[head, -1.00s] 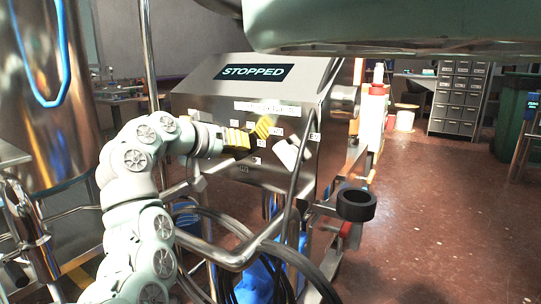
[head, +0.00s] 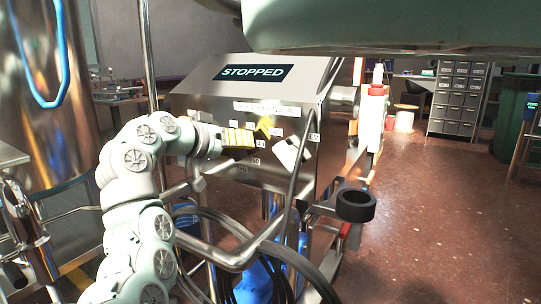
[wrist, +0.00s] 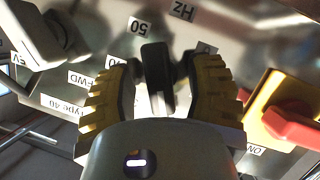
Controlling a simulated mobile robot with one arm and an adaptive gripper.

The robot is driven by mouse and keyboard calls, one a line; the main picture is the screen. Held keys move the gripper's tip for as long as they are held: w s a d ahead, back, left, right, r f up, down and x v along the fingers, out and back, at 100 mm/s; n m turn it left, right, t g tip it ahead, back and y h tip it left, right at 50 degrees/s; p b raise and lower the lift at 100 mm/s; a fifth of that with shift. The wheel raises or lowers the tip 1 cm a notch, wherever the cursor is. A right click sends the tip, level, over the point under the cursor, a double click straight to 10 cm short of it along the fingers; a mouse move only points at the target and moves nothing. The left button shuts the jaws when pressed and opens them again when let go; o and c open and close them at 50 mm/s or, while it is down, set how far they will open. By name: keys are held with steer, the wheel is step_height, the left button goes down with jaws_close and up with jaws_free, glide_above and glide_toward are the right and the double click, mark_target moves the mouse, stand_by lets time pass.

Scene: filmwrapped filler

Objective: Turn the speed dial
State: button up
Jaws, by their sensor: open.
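The speed dial (wrist: 157,78) is a black knob with a raised bar grip on the grey metal panel, near labels reading "50" and "Hz" in the wrist view. My gripper (wrist: 162,92) has yellow ribbed fingers, one on each side of the dial. The fingers are open, and narrow gaps seem to show beside the bar; contact cannot be told. In the head view my gripper (head: 258,137) is at the front of the control box (head: 210,100), whose display (head: 253,72) reads "STOPPED". The dial is hidden there.
A red switch handle (wrist: 288,126) on a yellow plate is close to the right finger in the wrist view. A pale grey block (wrist: 48,32) juts out at upper left. In the head view, cables (head: 292,180) hang in front of the box. Open floor (head: 440,210) lies to the right.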

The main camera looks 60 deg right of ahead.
steer(key=shift+a, duration=0.1)
steer(key=v, duration=1.2)
steer(key=shift+r, duration=0.1)
stand_by(0.4)
